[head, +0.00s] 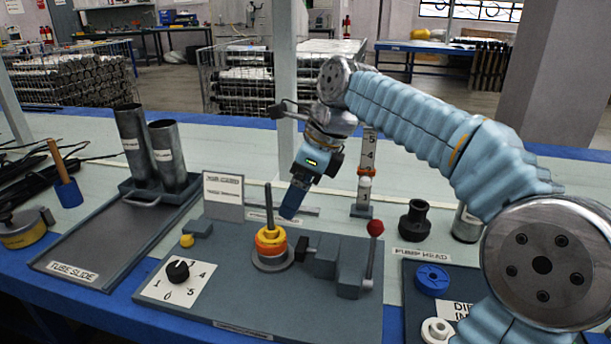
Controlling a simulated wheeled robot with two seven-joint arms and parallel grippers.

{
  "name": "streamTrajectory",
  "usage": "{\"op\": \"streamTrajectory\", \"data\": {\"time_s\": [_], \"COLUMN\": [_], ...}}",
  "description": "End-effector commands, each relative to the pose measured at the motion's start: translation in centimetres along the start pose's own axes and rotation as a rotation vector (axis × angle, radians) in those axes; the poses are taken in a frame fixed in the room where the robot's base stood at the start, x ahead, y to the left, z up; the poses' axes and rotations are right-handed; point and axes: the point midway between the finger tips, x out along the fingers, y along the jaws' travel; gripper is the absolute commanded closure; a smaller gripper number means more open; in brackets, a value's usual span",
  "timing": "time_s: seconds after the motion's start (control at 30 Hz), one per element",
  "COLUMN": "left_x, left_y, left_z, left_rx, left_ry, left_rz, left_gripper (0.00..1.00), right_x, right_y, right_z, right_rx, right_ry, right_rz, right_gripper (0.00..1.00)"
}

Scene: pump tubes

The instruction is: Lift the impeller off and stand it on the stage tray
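A round orange and yellow part (271,241), which looks like the impeller, sits around an upright dark rod (269,205) on a grey base ring (272,262). My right gripper (292,205) hangs tilted just above and right of it, beside the rod, apart from the part. Its blue fingers look like one block from this side, so their opening cannot be told. No tray labelled as the stage tray is readable. A dark tray (411,310) at the lower right holds a blue ring part (432,280) and a white ring part (437,331), with my arm partly covering its label.
A red-knobbed lever (375,229) and grey clamp block (326,257) stand right of the rod. A numbered dial (178,271) is at left. Two metal tubes (133,145) stand on the tube slide (110,240). A black pump part (415,222) stands at right.

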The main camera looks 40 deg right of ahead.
Motion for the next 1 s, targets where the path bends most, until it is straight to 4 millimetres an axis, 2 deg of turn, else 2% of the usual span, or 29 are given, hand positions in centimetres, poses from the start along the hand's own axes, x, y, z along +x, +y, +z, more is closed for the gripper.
{"op": "streamTrajectory", "data": {"time_s": [0.03, 0.2, 0.4, 0.6, 0.87, 1.0], "left_x": [0.6, 1.2, 1.7, 1.8, 1.8, 1.8], "left_y": [-0.3, -0.8, -1.2, -1.3, -1.3, -1.3], "left_z": [-0.1, -0.2, -0.3, -0.4, -0.4, -0.4], "left_rx": [-0.001, -0.005, -0.007, -0.009, -0.009, -0.009], "left_ry": [0.002, 0.006, 0.009, 0.011, 0.011, 0.011], "left_rz": [-0.001, -0.005, -0.008, -0.009, -0.009, -0.009], "left_gripper": [1.0, 1.0, 1.0, 1.0, 1.0, 1.0], "right_x": [1.5, 5.2, 8.2, 9.4, 9.4, 9.4], "right_y": [0.1, 0.0, 0.0, 0.0, 0.0, 0.0], "right_z": [-0.2, -0.2, -0.1, 0.0, 0.0, 0.0], "right_rx": [0.0, 0.0, -0.001, 0.0, 0.0, 0.0], "right_ry": [0.003, 0.001, 0.001, 0.0, 0.0, 0.0], "right_rz": [0.003, 0.002, 0.002, 0.0, -0.001, 0.0], "right_gripper": [0.14, 0.14, 0.14, 0.14, 0.14, 0.35]}}
